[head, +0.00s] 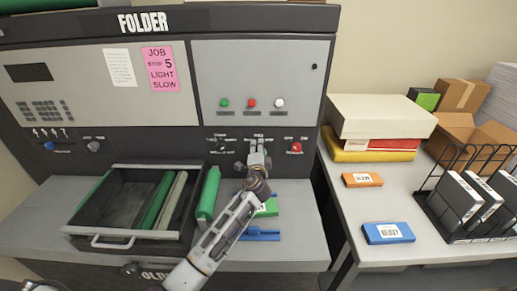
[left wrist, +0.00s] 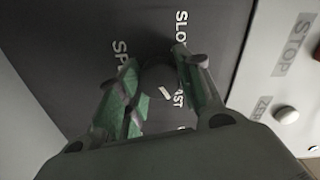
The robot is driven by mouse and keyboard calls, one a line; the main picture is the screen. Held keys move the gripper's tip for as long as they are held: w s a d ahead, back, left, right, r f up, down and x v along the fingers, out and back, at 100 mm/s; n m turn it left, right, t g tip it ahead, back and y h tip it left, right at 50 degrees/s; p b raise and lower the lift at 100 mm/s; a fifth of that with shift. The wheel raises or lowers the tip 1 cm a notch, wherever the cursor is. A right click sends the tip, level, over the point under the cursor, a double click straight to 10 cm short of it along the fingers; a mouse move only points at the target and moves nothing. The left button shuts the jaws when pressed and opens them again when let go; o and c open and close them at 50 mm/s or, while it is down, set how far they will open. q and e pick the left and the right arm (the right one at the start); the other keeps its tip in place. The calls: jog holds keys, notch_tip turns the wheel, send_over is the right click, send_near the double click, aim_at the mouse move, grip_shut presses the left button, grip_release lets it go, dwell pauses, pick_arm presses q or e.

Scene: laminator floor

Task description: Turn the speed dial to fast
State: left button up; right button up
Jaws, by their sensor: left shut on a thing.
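The speed dial (left wrist: 160,78) is a dark round knob with a white pointer mark, between the fingers in the left wrist view. Its panel carries partly covered lettering for speed, slow and fast. The white mark lies close to the fast lettering in that view; its exact setting I cannot tell. My left gripper (head: 258,151) reaches up to the control strip of the folder machine (head: 260,68) and hides the dial in the head view. Its fingers (left wrist: 158,84), with green pads, are shut on the dial from both sides. My right gripper is not in view.
A red knob (head: 297,147) sits right of my gripper. Below are an open black drawer (head: 125,240) with green rollers, a loose green roller (head: 208,193) and a blue item (head: 262,235). A side table (head: 365,205) holds boxes.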

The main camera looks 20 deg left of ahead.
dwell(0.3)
pick_arm(q)
jog(key=o, duration=1)
jog(key=shift+d, duration=0.1)
jog(key=shift+o, duration=0.2)
jog(key=shift+s, duration=0.1)
jog(key=v, duration=1.1)
jog(key=shift+s, duration=0.4)
jog(key=shift+d+f, duration=0.1)
